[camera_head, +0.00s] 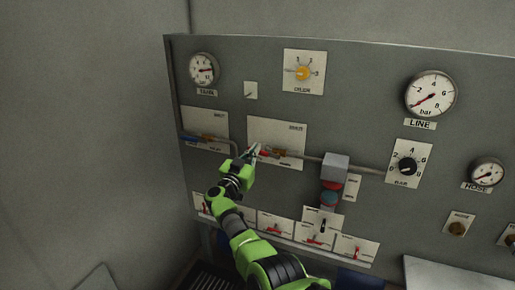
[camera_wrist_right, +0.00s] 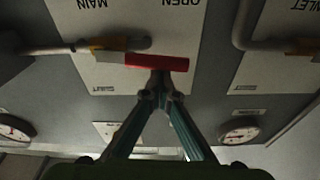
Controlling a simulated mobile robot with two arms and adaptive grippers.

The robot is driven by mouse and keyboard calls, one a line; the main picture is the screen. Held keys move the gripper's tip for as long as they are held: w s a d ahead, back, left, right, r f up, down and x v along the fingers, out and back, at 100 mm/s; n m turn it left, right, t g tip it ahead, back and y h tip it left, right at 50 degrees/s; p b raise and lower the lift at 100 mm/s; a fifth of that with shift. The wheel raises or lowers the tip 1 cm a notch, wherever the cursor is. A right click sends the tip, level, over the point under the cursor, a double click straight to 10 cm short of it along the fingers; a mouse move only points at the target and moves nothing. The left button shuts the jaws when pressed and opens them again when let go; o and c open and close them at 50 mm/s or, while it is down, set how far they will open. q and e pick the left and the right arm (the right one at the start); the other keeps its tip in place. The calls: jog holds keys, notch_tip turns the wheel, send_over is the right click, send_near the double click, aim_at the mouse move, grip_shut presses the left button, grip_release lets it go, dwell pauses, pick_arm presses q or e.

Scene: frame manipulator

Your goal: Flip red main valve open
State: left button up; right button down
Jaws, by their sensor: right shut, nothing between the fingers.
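The red main valve handle (camera_head: 267,154) is on the white plate (camera_head: 291,134) in the middle left of the panel, beside its brass-coloured body. In the right wrist view the red handle (camera_wrist_right: 160,62) lies roughly level, in line with the pipe. The plate there shows upside-down "MAIN" and "OPEN" lettering. My right gripper (camera_head: 254,150) is at the handle's left end in the head view. In the wrist view its fingertips (camera_wrist_right: 160,84) are together, right at the handle's edge, with nothing between them. I cannot tell whether they touch it. My left gripper is not in view.
A blue-handled inlet valve (camera_head: 190,138) sits left of the main valve. A grey box (camera_head: 335,168) with red and blue parts below is to the right. Small red switches (camera_head: 314,240) line the panel's bottom. Gauges, including the line gauge (camera_head: 431,94), sit higher.

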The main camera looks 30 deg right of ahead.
jog(key=shift+a+f, duration=0.1)
jog(key=shift+f, duration=0.45)
dwell(0.4)
notch_tip(320, 180, up, 5)
jog(key=p, duration=0.4)
jog(key=f+p+v, duration=0.1)
jog(key=p+v, duration=0.4)
jog(key=v, duration=0.4)
